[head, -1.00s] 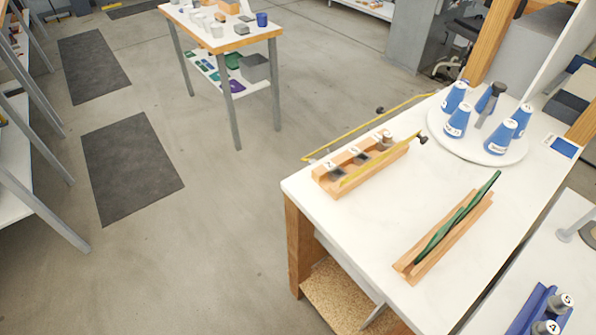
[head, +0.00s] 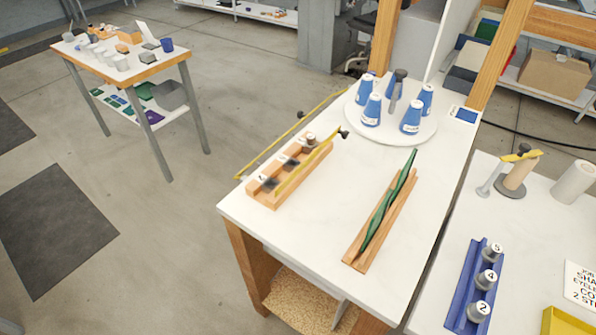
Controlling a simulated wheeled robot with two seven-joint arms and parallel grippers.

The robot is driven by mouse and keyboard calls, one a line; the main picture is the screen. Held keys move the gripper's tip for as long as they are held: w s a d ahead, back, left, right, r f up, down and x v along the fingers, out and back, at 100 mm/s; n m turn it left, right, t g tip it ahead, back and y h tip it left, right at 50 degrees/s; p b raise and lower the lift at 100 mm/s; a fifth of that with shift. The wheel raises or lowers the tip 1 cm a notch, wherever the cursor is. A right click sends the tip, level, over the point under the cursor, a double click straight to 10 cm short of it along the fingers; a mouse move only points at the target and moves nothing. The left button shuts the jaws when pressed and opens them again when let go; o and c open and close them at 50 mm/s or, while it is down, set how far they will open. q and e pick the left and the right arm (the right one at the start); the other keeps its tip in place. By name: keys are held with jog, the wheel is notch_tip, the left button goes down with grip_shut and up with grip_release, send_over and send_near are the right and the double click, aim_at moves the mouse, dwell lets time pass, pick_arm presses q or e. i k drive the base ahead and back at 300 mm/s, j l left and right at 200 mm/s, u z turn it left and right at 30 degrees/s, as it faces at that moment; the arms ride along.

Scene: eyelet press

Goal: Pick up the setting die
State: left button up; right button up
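No piece is plainly marked as the setting die, and I cannot tell which one it is. A blue rack (head: 461,290) on the right table holds grey cylinders with white tops: one reads 2 (head: 479,311), one reads 4 (head: 486,279), and the far one (head: 492,252) reads 5 or S. A wooden block (head: 268,200) on the white table has labelled dark sockets and a grey-brown cylinder (head: 309,143) in its far end. Neither of my grippers is in view.
The white table (head: 335,190) also bears a wooden trough (head: 360,262) with a green twisted strip and a round turntable (head: 392,134) with blue cones. A yellow tray (head: 565,322), a white roll (head: 573,181) and a tan spool (head: 518,174) are on the right table (head: 535,225).

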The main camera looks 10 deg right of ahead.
aim_at(477, 312)
jog(key=l+z, duration=0.15)
jog(key=z, duration=1.75)
